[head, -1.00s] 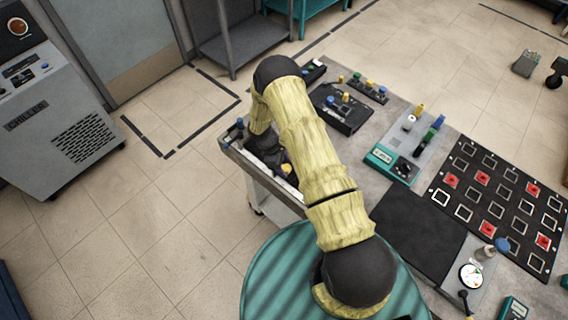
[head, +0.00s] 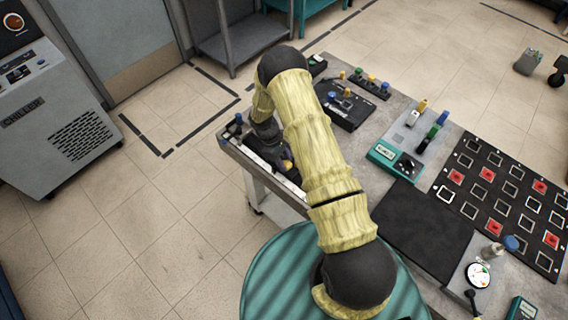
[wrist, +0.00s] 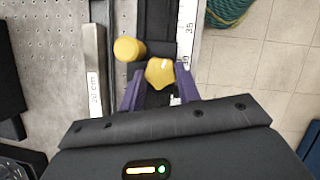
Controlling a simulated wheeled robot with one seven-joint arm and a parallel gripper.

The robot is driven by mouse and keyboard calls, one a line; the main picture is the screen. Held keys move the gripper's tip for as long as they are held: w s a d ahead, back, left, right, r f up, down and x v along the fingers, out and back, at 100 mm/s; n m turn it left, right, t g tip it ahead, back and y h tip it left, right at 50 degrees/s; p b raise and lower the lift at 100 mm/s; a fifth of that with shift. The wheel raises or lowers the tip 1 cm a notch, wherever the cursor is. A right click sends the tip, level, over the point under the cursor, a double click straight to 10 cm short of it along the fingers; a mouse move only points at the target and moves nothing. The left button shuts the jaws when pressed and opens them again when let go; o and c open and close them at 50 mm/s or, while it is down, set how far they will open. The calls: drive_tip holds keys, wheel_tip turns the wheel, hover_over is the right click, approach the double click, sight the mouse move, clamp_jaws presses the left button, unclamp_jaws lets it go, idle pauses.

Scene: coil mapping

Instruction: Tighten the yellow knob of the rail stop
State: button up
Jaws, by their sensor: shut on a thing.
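The yellow knob (wrist: 160,72) of the rail stop is star-shaped and sits on a dark rail in the wrist view. My gripper (wrist: 158,84) has its purple fingers on either side of the knob and is shut on it. A yellow round-ended piece (wrist: 129,49) stands just up and left of the knob. The rail's white scale strip (wrist: 186,35) runs along the right. In the head view, my arm hides most of the rail, and a bit of yellow shows by my gripper (head: 283,163). How tight the knob is cannot be told.
In the head view, black panels and a teal-fronted device (head: 381,153) stand right of my arm. Open floor lies left of the table.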

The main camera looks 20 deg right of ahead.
idle(0.3)
drive_tip(key=o, duration=1)
drive_tip(key=b+v, duration=0.5)
drive_tip(key=v, duration=1.2)
drive_tip(key=shift+w+r+b, duration=0.15)
drive_tip(key=shift+b, duration=0.15)
drive_tip(key=shift+r, duration=0.1)
